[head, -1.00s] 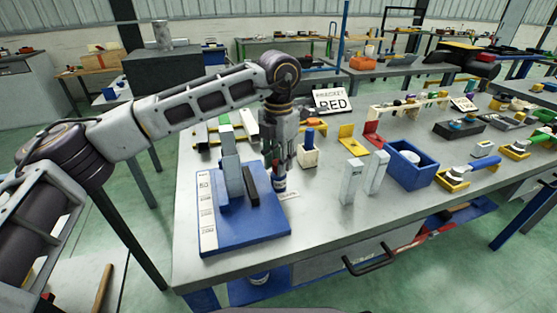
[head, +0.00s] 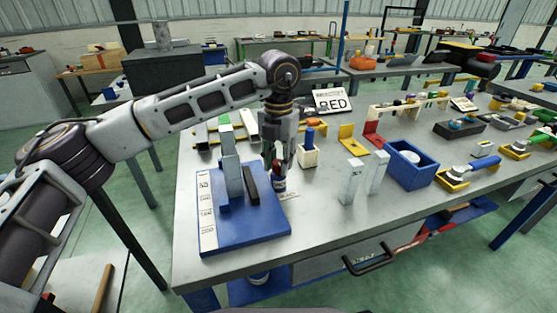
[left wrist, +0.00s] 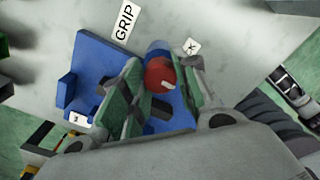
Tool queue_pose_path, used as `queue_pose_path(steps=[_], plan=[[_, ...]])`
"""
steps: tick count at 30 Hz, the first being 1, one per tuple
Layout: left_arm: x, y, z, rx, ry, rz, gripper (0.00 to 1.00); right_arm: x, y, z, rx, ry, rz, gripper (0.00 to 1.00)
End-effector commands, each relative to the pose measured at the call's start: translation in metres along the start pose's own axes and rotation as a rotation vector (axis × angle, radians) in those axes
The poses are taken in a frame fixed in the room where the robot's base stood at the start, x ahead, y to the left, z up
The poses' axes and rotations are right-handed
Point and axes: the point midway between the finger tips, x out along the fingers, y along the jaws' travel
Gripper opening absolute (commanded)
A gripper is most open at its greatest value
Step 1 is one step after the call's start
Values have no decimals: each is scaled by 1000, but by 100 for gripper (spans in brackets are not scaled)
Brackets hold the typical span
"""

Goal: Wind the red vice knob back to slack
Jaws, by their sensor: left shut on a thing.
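The vice stands on a blue base plate (head: 262,236) at the near left of the bench, with an upright grey-blue block (head: 232,178) and a dark bar (head: 251,186) on it. The red vice knob (head: 277,168) is at the plate's right side, partly hidden by my left gripper (head: 279,158), which points down from above. In the left wrist view, the red knob (left wrist: 158,72) with a pale mark lies between the green-padded fingers of my gripper (left wrist: 162,85). The gripper is shut on the knob. My right gripper is out of view.
A small white holder with a blue peg (head: 308,153) stands close right of my gripper. Two pale upright blocks (head: 350,182) and a blue bin (head: 412,172) are further right.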

Motion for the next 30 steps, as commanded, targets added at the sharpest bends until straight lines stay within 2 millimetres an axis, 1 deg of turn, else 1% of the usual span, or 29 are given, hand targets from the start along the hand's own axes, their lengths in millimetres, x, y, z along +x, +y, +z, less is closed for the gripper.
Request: queue_pose_path(steps=[1,6,15,20,26,30], plan=[[-2,1,1,-3,-4,0,33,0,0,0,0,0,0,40],[-1,0,1,-1,-3,0,53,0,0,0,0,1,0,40],[-1,0,0,0,-1,0,53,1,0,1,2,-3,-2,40],[-4,0,0,0,-1,0,53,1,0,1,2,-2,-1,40],[-21,0,0,1,-3,0,53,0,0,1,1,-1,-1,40],[-39,0,1,0,-2,1,53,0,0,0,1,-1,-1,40]])
